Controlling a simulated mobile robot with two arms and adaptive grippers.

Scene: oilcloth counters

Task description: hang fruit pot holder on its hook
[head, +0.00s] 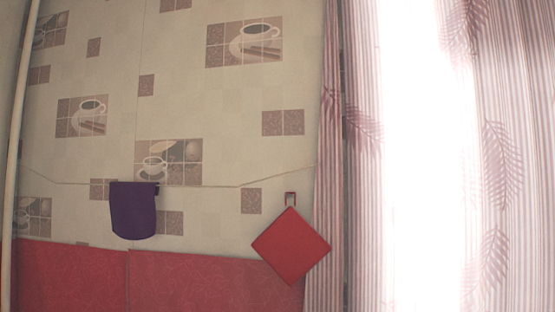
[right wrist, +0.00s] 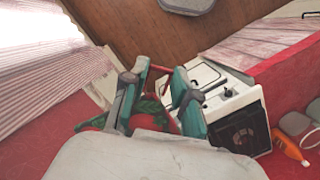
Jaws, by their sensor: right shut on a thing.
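My right gripper (right wrist: 160,82) shows in the right wrist view with its teal fingers around a red and green piece, which looks like the fruit pot holder (right wrist: 168,122). The gripper is shut on it. Much of the pot holder is hidden behind the fingers and the wrist. In the head view a plain red square pot holder (head: 291,246) hangs cornerwise from a small hook on the wall. No empty hook can be made out. Neither gripper shows in the head view.
The head view shows a tiled-pattern wall (head: 215,120) with a thin cord, a red panel (head: 190,282) below, and a striped curtain (head: 505,200) at a bright window. The right wrist view shows a white stove (right wrist: 228,98), red surfaces and an orange bottle (right wrist: 287,145).

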